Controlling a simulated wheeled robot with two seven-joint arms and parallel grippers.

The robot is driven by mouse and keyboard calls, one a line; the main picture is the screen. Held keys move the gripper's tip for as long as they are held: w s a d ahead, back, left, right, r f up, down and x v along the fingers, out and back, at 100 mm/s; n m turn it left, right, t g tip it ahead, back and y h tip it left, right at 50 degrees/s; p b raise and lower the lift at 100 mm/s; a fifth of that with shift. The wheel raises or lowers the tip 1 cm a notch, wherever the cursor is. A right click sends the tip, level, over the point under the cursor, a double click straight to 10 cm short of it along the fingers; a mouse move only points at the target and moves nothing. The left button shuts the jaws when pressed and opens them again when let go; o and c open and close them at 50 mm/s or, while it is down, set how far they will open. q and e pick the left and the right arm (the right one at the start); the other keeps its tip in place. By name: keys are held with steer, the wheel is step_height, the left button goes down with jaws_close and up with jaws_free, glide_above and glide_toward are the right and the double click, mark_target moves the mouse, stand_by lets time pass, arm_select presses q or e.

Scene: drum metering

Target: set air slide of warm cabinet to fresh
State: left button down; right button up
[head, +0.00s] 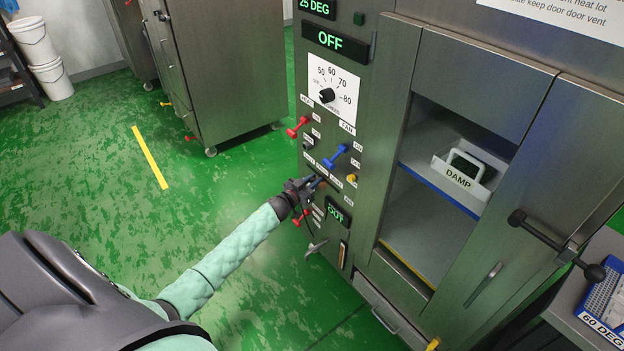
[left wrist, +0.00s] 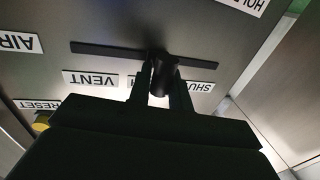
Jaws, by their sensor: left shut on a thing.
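The warm cabinet (head: 385,110) is a steel cabinet with a control panel on its left part. My left gripper (head: 316,184) is at the lower part of this panel. In the left wrist view its fingers (left wrist: 161,90) are shut on the black knob of the air slide (left wrist: 158,70). The knob sits in a long dark slot (left wrist: 105,50), a little right of its middle. A VENT label (left wrist: 90,78) lies left of the knob and a SHUT label (left wrist: 200,87) right of it. A label between them is mostly hidden by the fingers. An AIR label (left wrist: 17,42) is at the left.
Above the gripper are a blue handle (head: 336,156), a red handle (head: 298,127) and a dial (head: 327,95). An open bay holds a DAMP tray (head: 447,178). A door with a black bar handle (head: 545,235) is at the right. Green floor (head: 90,200) is clear at the left.

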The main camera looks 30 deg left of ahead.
arm_select(q)
steer(key=c, duration=1.3)
jaws_free()
steer(key=s+a+b, duration=0.1)
steer(key=s, duration=0.6)
steer(key=shift+s+a, duration=0.3)
steer(key=shift+s, duration=0.05)
arm_select(e)
steer(key=shift+w+a+f, duration=0.2)
steer(key=shift+a+f, duration=0.2)
steer(key=shift+f, duration=0.1)
steer(key=shift+w+a+f, duration=0.15)
steer(key=shift+a+f, duration=0.2)
steer(key=shift+f, duration=0.15)
steer(key=shift+a+r, duration=0.1)
steer(key=shift+r, duration=0.05)
